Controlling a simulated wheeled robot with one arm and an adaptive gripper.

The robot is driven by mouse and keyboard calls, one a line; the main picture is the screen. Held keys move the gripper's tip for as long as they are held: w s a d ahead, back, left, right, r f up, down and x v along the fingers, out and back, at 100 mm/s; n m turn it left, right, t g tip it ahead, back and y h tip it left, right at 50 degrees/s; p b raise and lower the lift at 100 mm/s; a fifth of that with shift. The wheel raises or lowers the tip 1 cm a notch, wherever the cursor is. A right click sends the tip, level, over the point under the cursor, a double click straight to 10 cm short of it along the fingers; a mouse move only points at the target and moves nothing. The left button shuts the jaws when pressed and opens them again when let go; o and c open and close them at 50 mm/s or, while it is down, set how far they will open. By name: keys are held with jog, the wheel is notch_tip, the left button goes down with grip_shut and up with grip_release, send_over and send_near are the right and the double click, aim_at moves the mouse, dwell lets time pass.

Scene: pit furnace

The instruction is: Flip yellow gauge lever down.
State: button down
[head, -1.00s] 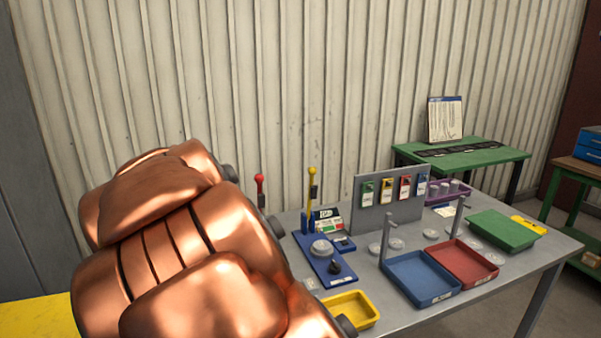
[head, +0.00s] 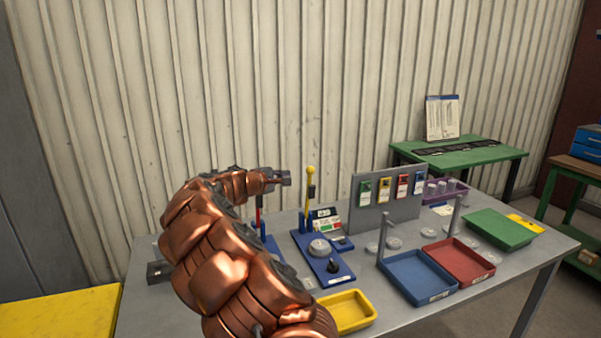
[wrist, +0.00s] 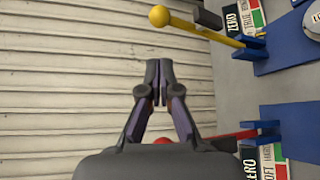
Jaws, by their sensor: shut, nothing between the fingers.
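The yellow lever (head: 309,186) stands upright on a blue gauge base (head: 323,262) on the grey table. Its round yellow knob is at the top. In the wrist view the yellow lever (wrist: 200,30) lies across the upper right, with its knob at the left end. My gripper (head: 287,178) is shut and empty, at about knob height and a little left of the yellow lever in the head view. It also shows in the wrist view (wrist: 154,66), apart from the lever. A red lever (head: 259,215) stands to the left, partly hidden by my arm.
A yellow tray (head: 346,312) is at the table's front. Blue (head: 419,276) and red (head: 459,262) trays, and a grey panel (head: 385,215) with coloured tags, stand to the right. A corrugated wall (head: 250,90) rises behind the table (head: 505,275).

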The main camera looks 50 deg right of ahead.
jog(key=shift+d, duration=0.15)
jog(key=p+x, duration=0.3)
jog(key=x, duration=0.6)
jog(key=shift+d, duration=0.35)
jog(key=shift+w, duration=0.1)
jog(key=shift+s+f+b, duration=0.2)
jog(key=shift+f+b, duration=0.05)
jog(key=shift+b, duration=0.25)
jog(key=s+a+f+m+h+b, duration=0.4)
jog(key=s+a+f+m+b, duration=0.2)
jog(key=b, duration=3.9)
jog(key=s+a+f, duration=0.2)
jog(key=s+f, duration=0.2)
jog(key=s, duration=0.2)
jog(key=shift+s+a+f+h, duration=0.2)
jog(key=shift+s+a+h, duration=0.05)
jog(key=shift+h, duration=0.05)
jog(key=shift+f, duration=0.1)
